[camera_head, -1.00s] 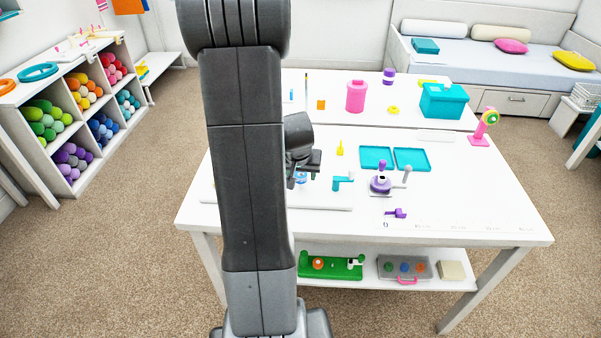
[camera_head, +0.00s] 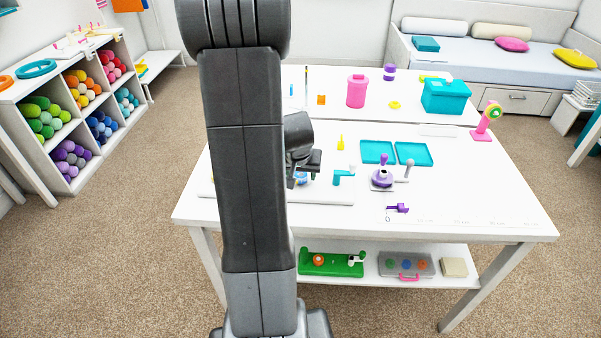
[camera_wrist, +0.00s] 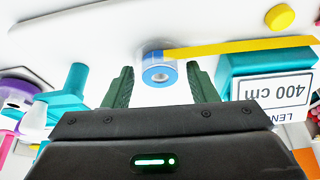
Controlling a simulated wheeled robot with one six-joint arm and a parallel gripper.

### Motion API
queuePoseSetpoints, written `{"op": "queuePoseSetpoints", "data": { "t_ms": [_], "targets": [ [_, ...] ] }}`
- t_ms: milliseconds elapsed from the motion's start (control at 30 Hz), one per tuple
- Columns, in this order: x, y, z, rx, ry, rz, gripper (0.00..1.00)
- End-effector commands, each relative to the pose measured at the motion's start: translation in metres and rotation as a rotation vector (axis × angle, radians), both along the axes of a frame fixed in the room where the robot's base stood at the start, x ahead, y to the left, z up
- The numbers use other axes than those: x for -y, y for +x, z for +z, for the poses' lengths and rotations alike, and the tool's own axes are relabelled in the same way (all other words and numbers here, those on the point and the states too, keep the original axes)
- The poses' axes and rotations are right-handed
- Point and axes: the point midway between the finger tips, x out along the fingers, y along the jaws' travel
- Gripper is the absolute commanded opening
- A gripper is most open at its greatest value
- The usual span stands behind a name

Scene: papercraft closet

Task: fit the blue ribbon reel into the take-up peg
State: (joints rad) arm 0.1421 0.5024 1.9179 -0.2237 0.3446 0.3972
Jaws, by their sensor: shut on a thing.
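A yellow strip (camera_wrist: 240,47) runs from the reel's top to the right. In the head view the reel (camera_head: 301,178) is a small blue patch under my gripper (camera_head: 303,172), low over the table, partly hidden by the arm. I cannot tell for sure which part is the take-up peg, or whether the reel touches one.
A teal box labelled 400 cm (camera_wrist: 268,80) stands close right of the fingers. A teal crank-like post (camera_head: 343,176) and a purple-based device (camera_head: 382,180) stand right of my gripper. Teal trays (camera_head: 378,152) lie behind. The table's front right (camera_head: 470,215) is mostly clear.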

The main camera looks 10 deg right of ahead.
Motion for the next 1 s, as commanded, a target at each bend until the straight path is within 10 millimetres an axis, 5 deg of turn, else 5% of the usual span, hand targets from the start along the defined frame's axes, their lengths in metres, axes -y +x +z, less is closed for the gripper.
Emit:
{"op": "queuePoseSetpoints", "data": {
  "t_ms": [233,267,367,733,1000],
  "targets": [
    [0.0,0.0,-0.007,0.0,0.0,0.0,0.31],
    [0.0,0.0,-0.005,0.0,0.0,0.0,0.58],
    [0.0,0.0,-0.005,0.0,0.0,0.0,0.78],
    [0.0,-0.001,-0.002,0.001,0.0,0.0,0.78],
    [-0.005,-0.013,0.032,0.005,-0.001,0.0,0.78]
  ]
}}
